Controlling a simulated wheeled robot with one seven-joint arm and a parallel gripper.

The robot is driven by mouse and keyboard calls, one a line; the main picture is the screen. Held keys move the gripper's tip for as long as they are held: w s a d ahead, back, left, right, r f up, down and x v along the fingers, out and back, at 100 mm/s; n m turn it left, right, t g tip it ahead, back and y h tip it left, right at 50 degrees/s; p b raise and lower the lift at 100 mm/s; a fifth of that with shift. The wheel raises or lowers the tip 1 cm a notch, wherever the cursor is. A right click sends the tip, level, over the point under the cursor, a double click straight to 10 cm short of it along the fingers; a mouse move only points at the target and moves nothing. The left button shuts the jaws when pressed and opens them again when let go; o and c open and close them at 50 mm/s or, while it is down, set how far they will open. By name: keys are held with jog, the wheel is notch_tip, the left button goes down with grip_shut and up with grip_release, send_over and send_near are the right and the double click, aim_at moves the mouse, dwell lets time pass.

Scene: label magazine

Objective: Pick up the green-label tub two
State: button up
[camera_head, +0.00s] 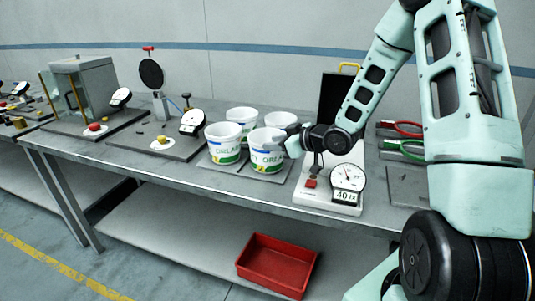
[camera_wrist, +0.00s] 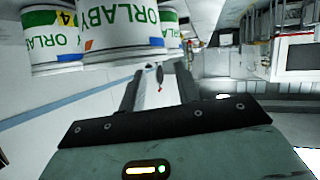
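Several white tubs with green-and-white ORLABY labels stand close together on a grey plate (camera_head: 220,165) on the bench. The front right tub (camera_head: 267,152) and front left tub (camera_head: 223,143) show their labels; two more, the back left tub (camera_head: 242,117) and back right tub (camera_head: 280,120), are partly hidden. I cannot tell which is tub two. My gripper (camera_head: 291,147) is at the right side of the front right tub; contact is unclear. In the wrist view, my gripper (camera_wrist: 158,78) has its fingers apart with nothing between them. Label sides of a large near tub (camera_wrist: 122,27) show above the fingers.
A white dial stand (camera_head: 345,190) is just right of the tubs, with a black panel (camera_head: 336,95) behind. Dial gauges (camera_head: 192,122) stand left. Red and green-handled tools (camera_head: 405,147) lie right. A red bin (camera_head: 277,265) is on the lower shelf.

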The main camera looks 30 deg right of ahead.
jog(key=p, duration=0.2)
send_over(267, 162)
jog(key=w+a, duration=0.1)
jog(key=a, duration=0.1)
jog(key=shift+d+f, duration=0.2)
jog(key=shift+f, duration=0.95)
jog(key=shift+b, duration=0.3)
jog(key=shift+c, duration=0.3)
grip_shut()
